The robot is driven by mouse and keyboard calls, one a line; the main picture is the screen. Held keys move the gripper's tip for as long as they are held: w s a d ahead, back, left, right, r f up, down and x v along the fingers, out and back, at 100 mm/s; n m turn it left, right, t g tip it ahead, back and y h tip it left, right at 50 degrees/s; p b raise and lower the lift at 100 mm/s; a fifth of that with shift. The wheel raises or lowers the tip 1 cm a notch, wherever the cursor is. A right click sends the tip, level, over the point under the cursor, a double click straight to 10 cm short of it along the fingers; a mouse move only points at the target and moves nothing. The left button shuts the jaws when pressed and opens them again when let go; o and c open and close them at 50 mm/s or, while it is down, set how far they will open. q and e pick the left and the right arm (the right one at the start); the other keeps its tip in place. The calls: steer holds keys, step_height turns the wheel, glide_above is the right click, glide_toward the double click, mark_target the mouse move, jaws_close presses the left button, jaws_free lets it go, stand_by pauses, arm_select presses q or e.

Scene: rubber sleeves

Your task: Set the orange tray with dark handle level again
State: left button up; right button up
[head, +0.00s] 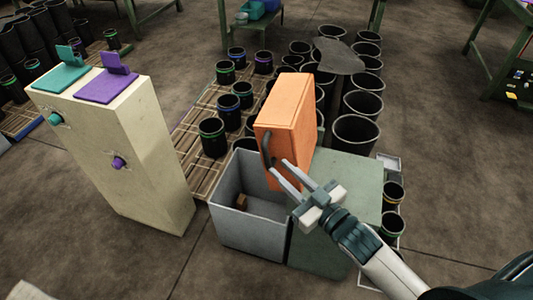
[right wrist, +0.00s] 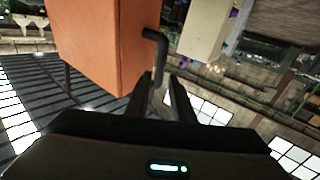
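The orange tray (head: 290,112) stands steeply tilted, its broad face upright, above the join of the grey bin and the green box. Its dark handle (head: 266,150) is on the side facing me. In the right wrist view the orange tray (right wrist: 100,45) fills the upper left, with the bent dark handle (right wrist: 160,52) on its right. My right gripper (head: 283,166) is open, its fingertips close to the handle. In the right wrist view the handle's lower end shows between the fingertips (right wrist: 163,82); contact cannot be told. My left gripper is not in view.
A grey open bin (head: 240,238) holds a small brown block (head: 241,201). The green box (head: 350,190) adjoins it. A cream cabinet (head: 120,150) with teal and purple parts stands left. Several black sleeves (head: 356,132) crowd behind the tray. Floor is clear in front.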

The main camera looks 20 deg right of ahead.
mark_target(268, 158)
steer(key=x, duration=0.7)
steer(key=shift+w+a+p, duration=0.1)
steer(key=shift+w+p, duration=0.05)
steer(key=shift+p, duration=0.25)
jaws_close()
